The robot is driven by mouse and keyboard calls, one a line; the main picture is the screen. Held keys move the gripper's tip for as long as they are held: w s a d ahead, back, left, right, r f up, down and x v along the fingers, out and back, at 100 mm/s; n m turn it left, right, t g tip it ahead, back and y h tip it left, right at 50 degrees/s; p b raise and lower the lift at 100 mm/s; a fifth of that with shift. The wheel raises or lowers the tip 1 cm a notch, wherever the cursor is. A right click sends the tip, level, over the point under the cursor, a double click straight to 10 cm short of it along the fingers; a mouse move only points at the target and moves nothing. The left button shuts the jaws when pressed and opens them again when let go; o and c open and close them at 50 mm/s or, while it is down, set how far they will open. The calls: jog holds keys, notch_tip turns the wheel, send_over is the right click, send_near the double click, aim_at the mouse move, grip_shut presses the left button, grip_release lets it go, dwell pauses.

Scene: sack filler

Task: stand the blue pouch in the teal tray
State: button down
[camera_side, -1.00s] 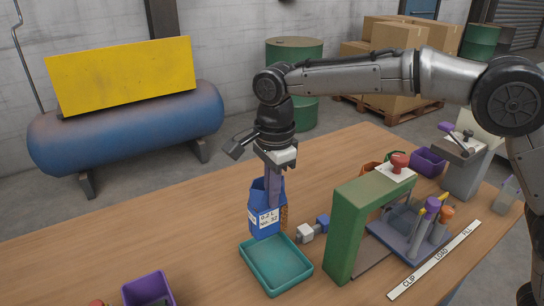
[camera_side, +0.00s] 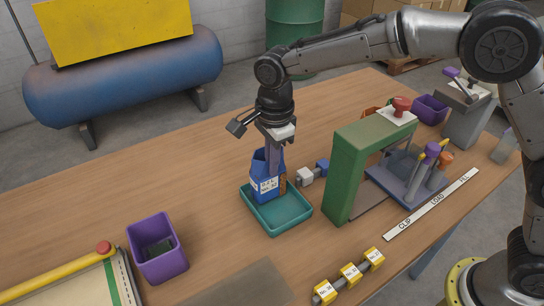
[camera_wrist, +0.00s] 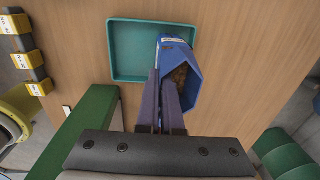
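The blue pouch (camera_side: 264,186) has a white label and an open top with brown contents, which shows in the wrist view (camera_wrist: 194,82). It is roughly upright, slightly tilted in the side view. The teal tray (camera_side: 282,228) lies on the table, and the pouch overlaps its back-left part. In the wrist view the pouch overlaps the right rim of the tray (camera_wrist: 112,50). I cannot tell whether the pouch's bottom touches the tray floor. My gripper (camera_side: 273,168) points down with its fingers shut on the pouch's upper edge; they also show in the wrist view (camera_wrist: 163,92).
A green frame (camera_side: 342,180) stands just right of the tray, and small blue and white blocks (camera_side: 306,177) lie behind it. A purple bin (camera_side: 158,262) is at the front left. Yellow-labelled blocks (camera_side: 350,273) lie in front.

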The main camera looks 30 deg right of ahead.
jog(key=shift+f, duration=0.1)
jog(key=c, duration=1)
grip_release()
